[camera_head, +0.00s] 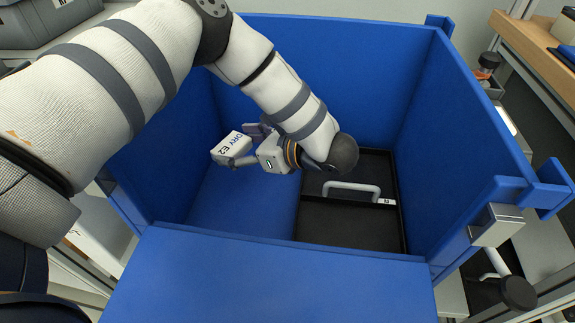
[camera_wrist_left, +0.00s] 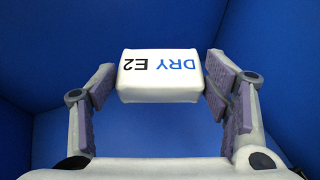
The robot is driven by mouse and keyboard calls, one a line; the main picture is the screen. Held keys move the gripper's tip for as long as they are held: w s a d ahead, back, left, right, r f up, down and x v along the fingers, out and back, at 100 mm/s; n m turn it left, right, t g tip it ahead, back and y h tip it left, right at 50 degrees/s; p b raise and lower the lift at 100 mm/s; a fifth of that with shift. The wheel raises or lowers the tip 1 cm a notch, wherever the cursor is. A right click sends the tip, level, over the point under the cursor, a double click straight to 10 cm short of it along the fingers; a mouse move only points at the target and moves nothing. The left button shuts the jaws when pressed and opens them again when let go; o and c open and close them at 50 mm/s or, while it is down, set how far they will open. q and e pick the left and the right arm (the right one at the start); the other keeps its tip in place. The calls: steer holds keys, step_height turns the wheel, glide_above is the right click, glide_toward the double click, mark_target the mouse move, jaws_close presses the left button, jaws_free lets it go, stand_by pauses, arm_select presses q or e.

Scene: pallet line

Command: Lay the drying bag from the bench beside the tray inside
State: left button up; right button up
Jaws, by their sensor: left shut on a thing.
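The drying bag (camera_head: 231,146) is a small white block marked "DRY E2". My left gripper (camera_head: 248,147) is shut on it and holds it inside the blue crate, over the left part of the floor. In the left wrist view the bag (camera_wrist_left: 159,76) sits between the two finger pads of the left gripper (camera_wrist_left: 160,88). The black tray (camera_head: 340,232) with a light grey handle (camera_head: 351,188) lies in the right part of the crate, partly hidden by my left arm. Whether the bag touches the crate floor cannot be told. My right gripper is not in view.
The blue crate (camera_head: 290,268) has high walls around the back and sides and a lower front wall. The floor left of the tray (camera_head: 250,205) is bare. A wooden-topped bench (camera_head: 530,45) stands outside at the right, and a grey case (camera_head: 50,25) at the back left.

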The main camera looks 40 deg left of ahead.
mark_target(248, 186)
arm_select(q)
step_height(248, 186, down, 10)
steer(key=b, duration=0.2)
steer(key=shift+b, duration=0.35)
steer(key=shift+r, duration=0.1)
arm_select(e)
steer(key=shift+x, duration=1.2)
arm_select(q)
steer(key=o, duration=1.2)
steer(key=shift+c, duration=0.2)
steer(key=v, duration=1.2)
steer(key=shift+p, duration=0.3)
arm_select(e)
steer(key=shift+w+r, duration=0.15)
